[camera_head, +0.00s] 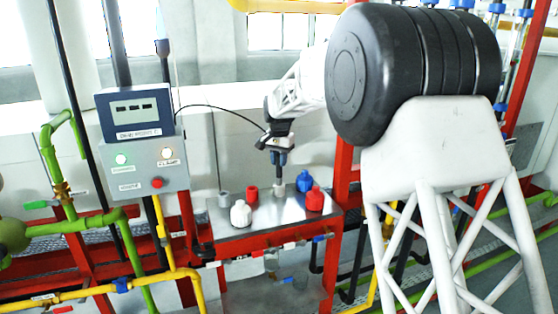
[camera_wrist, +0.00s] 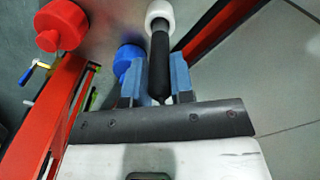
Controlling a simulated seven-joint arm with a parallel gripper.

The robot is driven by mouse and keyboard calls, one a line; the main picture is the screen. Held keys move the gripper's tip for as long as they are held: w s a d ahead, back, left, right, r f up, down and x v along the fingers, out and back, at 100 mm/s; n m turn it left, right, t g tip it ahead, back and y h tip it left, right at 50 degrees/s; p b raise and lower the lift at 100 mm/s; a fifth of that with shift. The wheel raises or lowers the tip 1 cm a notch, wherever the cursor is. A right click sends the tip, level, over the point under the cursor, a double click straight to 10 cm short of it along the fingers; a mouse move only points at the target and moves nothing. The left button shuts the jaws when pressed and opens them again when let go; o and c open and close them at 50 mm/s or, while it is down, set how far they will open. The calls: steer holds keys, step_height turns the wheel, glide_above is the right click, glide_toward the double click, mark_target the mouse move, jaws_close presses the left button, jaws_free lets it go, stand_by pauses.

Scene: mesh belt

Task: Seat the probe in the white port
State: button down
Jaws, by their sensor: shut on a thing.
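My gripper (camera_head: 278,158) is above the back middle of the metal bench top, pointing down. Its blue fingers (camera_wrist: 158,80) are shut on a dark, slim probe (camera_wrist: 159,65). In the wrist view the probe's far end meets a white ring (camera_wrist: 160,12). In the head view a pale grey cylinder (camera_head: 279,188) shows below the fingers. I cannot tell if it is part of the probe or a holder around its tip. The white port (camera_head: 240,214) stands upright at the bench's front left, apart from the probe.
A blue fitting (camera_head: 304,181) and a red fitting (camera_head: 315,200) stand right of the probe. Another red fitting (camera_head: 252,194) and a grey post (camera_head: 223,199) stand left. A control box (camera_head: 145,165) rises left of the bench (camera_head: 270,228). A thin black cable arches towards my wrist.

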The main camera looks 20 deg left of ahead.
steer(key=shift+f, duration=0.2)
steer(key=c, duration=1)
jaws_free()
steer(key=shift+r, duration=0.1)
step_height(320, 180, up, 12)
steer(key=shift+r, duration=0.1)
stand_by(0.7)
